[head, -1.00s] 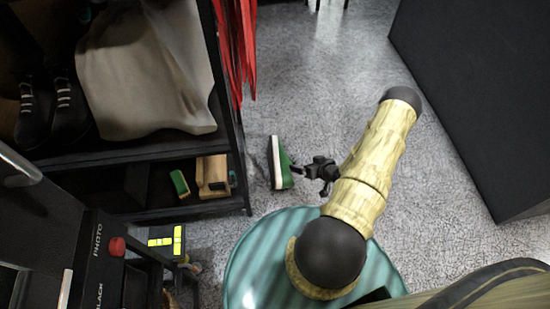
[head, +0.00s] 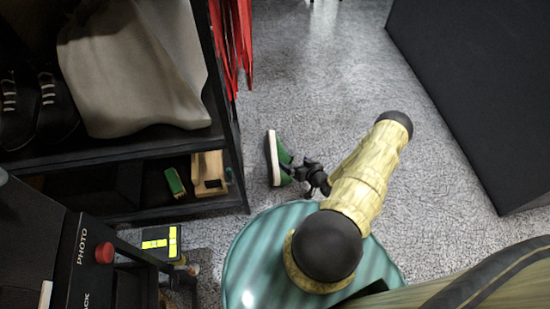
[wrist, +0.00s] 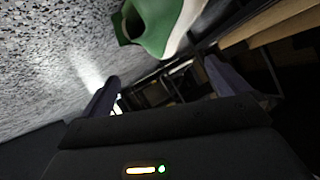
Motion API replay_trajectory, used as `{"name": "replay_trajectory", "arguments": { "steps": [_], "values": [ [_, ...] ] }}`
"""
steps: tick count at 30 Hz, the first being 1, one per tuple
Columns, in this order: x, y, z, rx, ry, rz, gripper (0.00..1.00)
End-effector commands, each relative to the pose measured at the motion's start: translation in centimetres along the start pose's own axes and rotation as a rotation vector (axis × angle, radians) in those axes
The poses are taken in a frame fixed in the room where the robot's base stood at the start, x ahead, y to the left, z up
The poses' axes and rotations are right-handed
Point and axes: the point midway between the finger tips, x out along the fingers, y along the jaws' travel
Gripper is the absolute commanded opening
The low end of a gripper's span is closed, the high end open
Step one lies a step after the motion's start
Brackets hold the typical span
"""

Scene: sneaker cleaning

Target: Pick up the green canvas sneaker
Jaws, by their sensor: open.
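In the wrist view the sneaker (wrist: 165,22) fills the top middle, beyond the fingers. My gripper (wrist: 170,88) is open there with nothing between its fingers.
A black shelf unit (head: 125,155) stands at the left, with dark shoes (head: 35,105), a beige cloth (head: 135,65) and a small green-and-wood brush (head: 174,182). Red strips (head: 236,45) hang at its edge. A large dark block (head: 480,90) stands right. Floor between is clear.

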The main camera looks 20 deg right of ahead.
Motion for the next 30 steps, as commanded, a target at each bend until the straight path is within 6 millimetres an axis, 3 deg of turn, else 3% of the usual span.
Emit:
{"name": "replay_trajectory", "arguments": {
  "steps": [3, 12, 25, 30],
  "values": [
    [2.5, 0.1, 0.4, -0.002, 0.002, -0.001, 1.0],
    [7.2, 0.1, 0.3, -0.002, 0.0, 0.0, 1.0],
    [7.8, 0.0, 0.1, 0.0, -0.001, 0.0, 1.0],
    [9.1, 0.0, 0.4, -0.001, 0.0, 0.0, 1.0]
  ]
}}
